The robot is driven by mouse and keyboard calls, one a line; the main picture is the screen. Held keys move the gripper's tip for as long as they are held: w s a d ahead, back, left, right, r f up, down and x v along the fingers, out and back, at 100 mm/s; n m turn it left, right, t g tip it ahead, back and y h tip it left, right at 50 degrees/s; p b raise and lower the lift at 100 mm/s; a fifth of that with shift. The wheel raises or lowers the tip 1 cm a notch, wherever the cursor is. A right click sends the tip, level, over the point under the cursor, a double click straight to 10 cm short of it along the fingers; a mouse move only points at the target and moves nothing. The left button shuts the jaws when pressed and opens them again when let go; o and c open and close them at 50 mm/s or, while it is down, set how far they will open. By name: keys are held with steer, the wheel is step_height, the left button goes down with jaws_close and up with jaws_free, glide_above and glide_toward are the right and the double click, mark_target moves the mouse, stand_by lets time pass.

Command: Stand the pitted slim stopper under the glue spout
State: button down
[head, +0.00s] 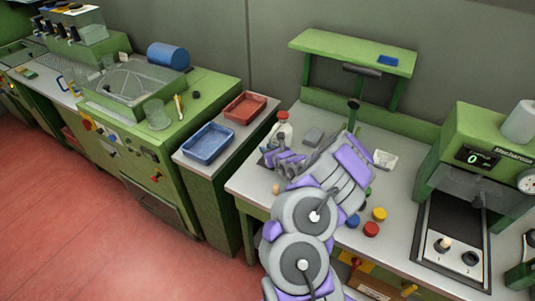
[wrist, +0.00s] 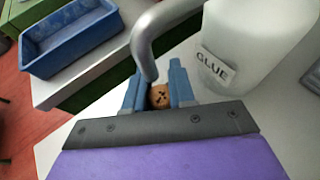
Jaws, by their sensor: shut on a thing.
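A brown cork stopper with dark pits in its end (wrist: 159,96) sits between the two blue fingers of my gripper (wrist: 160,84) in the wrist view. The fingers are shut on it. The grey bent glue spout (wrist: 147,60) comes down with its tip close to the stopper; whether they touch I cannot tell. The white glue bottle (wrist: 248,45) stands to the right, labelled GLUE. In the head view my gripper (head: 284,160) is over the table's left part, by the bottle (head: 284,130); the held stopper cannot be made out there.
A blue tray (head: 208,143) and a red tray (head: 246,107) lie on the side counter to the left. A small tan piece (head: 276,188) lies near the table's front left edge. Red (head: 371,229) and yellow (head: 379,213) round pieces lie right of my arm. A green machine (head: 487,135) stands at right.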

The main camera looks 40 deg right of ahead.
steer(key=shift+f, duration=0.75)
steer(key=shift+r, duration=0.1)
steer(key=shift+d, duration=0.1)
steer(key=c, duration=0.9)
jaws_free()
steer(key=shift+c, duration=0.2)
steer(key=shift+s, duration=0.1)
